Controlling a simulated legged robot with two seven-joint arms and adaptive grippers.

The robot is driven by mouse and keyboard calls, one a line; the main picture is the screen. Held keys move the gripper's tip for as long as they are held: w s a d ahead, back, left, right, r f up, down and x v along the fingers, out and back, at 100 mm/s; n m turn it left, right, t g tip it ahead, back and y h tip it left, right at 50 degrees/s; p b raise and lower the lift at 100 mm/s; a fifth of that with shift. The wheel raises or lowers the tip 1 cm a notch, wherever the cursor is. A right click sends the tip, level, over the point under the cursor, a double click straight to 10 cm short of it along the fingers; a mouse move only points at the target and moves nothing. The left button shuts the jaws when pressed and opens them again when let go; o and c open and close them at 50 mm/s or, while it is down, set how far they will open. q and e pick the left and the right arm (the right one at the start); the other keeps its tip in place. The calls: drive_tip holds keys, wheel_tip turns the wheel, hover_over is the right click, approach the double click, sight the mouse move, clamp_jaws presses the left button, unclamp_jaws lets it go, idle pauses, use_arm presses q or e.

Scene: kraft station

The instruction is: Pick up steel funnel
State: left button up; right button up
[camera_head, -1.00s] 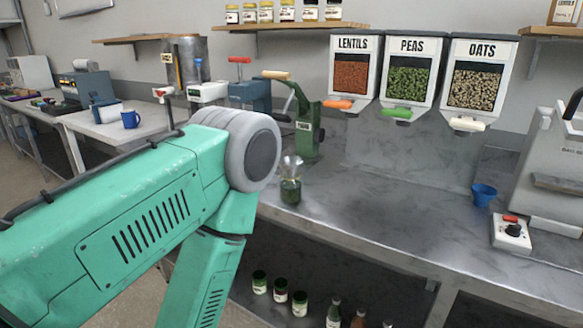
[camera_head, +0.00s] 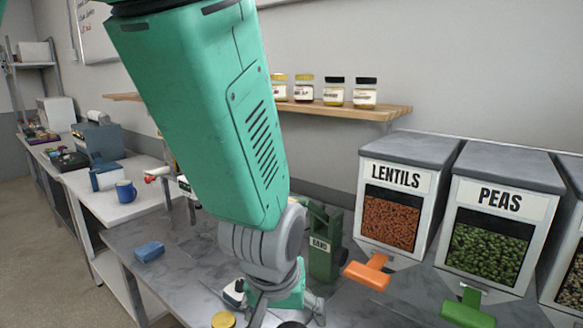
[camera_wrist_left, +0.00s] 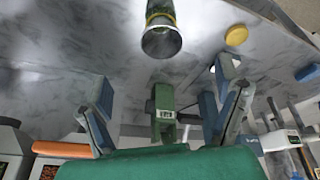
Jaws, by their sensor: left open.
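The steel funnel (camera_wrist_left: 161,40) shows in the left wrist view at top centre, as a shiny metal cone with its round end toward the camera. In the head view my left gripper (camera_head: 287,311) is low over the counter, partly cut off by the bottom edge. My right gripper is not in view.
A green hand-operated device (camera_head: 325,245) stands behind the gripper. Lentils (camera_head: 390,220) and peas (camera_head: 488,250) dispensers stand to the right, with protruding handles. A yellow lid (camera_head: 223,320) and a blue block (camera_head: 150,250) lie on the counter. A jar shelf (camera_head: 345,112) is above.

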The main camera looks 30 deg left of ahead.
use_arm(q)
drive_tip(key=shift+y, duration=0.4)
drive_tip(key=x, duration=0.5)
drive_tip(key=b+x, duration=0.1)
drive_tip(key=x, duration=0.1)
drive_tip(key=shift+w+f, duration=0.2)
drive_tip(key=shift+w, duration=0.2)
drive_tip(key=shift+a+f, duration=0.35)
drive_tip(key=shift+f, duration=0.1)
drive_tip(key=x, duration=0.2)
drive_tip(key=d+x, duration=0.1)
drive_tip(key=x, duration=0.1)
drive_tip(key=shift+w+f, duration=0.1)
drive_tip(key=shift+w, duration=0.1)
drive_tip(key=shift+w+d+f, duration=0.1)
drive_tip(key=shift+d, duration=0.05)
drive_tip(key=c, duration=0.3)
drive_tip(key=shift+a, duration=0.35)
drive_tip(key=c, duration=1)
